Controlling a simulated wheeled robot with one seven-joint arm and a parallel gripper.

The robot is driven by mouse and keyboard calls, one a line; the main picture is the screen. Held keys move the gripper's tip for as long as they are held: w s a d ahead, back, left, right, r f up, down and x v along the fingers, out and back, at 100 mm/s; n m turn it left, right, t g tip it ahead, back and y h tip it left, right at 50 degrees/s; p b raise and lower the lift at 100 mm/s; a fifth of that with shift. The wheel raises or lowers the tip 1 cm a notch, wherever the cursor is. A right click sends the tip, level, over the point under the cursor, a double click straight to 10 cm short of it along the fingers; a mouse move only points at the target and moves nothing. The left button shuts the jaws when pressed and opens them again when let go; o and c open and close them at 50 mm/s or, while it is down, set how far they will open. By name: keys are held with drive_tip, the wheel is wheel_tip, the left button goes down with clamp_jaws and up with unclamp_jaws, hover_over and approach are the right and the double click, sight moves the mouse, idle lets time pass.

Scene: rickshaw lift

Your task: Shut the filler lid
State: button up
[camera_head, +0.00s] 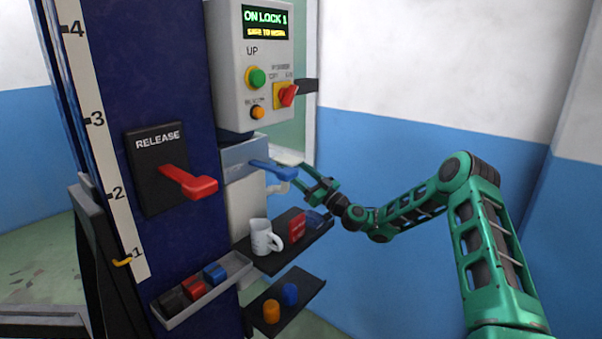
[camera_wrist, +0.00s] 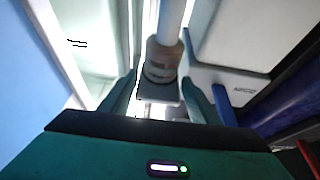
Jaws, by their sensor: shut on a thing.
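My gripper (camera_head: 303,178) reaches in from the right beside the grey unit under the control box. In the wrist view its two fingers (camera_wrist: 163,103) stand on either side of a small grey flat piece, likely the filler lid (camera_wrist: 166,92). This piece sits against a pale pipe with a beige collar (camera_wrist: 163,62). In the head view a white spout-like filler part (camera_head: 281,186) shows just left of the fingertips. The lid's exact angle and the contact at the fingertips are hard to make out.
Below is a dark shelf (camera_head: 262,262) with a white mug (camera_head: 262,238) and a red box (camera_head: 297,226). A red release lever (camera_head: 190,181) is on the blue column. Free room lies to the right.

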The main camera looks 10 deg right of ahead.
drive_tip(key=shift+d+f, duration=0.1)
drive_tip(key=shift+f, duration=0.4)
drive_tip(key=o, duration=1.4)
drive_tip(key=shift+o, duration=0.6)
drive_tip(key=shift+r, duration=0.2)
drive_tip(key=v, duration=1.1)
drive_tip(key=shift+w, duration=0.1)
drive_tip(key=x, duration=1.1)
drive_tip(key=shift+r, duration=0.15)
